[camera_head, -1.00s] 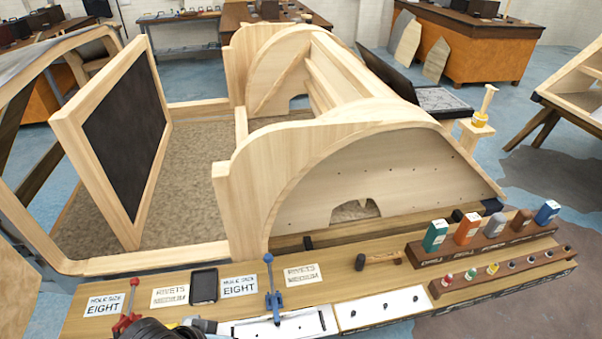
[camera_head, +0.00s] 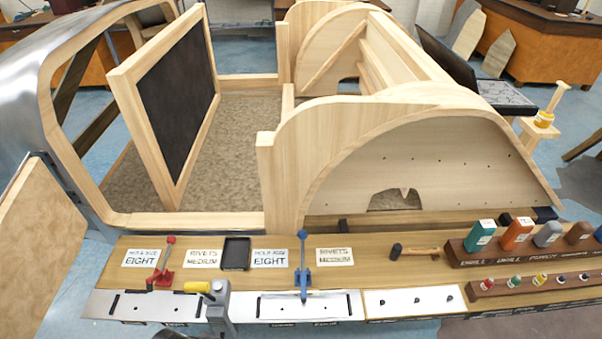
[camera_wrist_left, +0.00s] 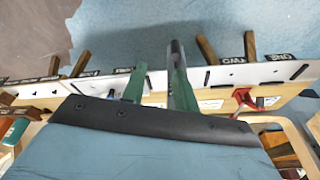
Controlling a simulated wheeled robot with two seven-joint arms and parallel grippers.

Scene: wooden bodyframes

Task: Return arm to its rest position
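My left gripper (camera_wrist_left: 156,76) shows in the wrist view as two green fingers standing apart on a dark palm, with nothing seen between them. A grey bar stands behind the right-hand finger; I cannot tell whether they touch. In the head view a dark part, probably of my left arm (camera_head: 176,335), shows at the bottom edge beside a grey upright piece with a yellow handle (camera_head: 198,287). I cannot tell what that piece belongs to. My right arm and right gripper are in neither view.
The workbench (camera_head: 385,230) carries a red clamp (camera_head: 163,268), a blue clamp (camera_head: 303,270), a dark tray (camera_head: 237,254), a hammer (camera_head: 414,251) and racks of coloured bottles. The wooden bodyframe (camera_head: 280,185) stands behind it. A wooden panel (camera_head: 45,225) stands at left.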

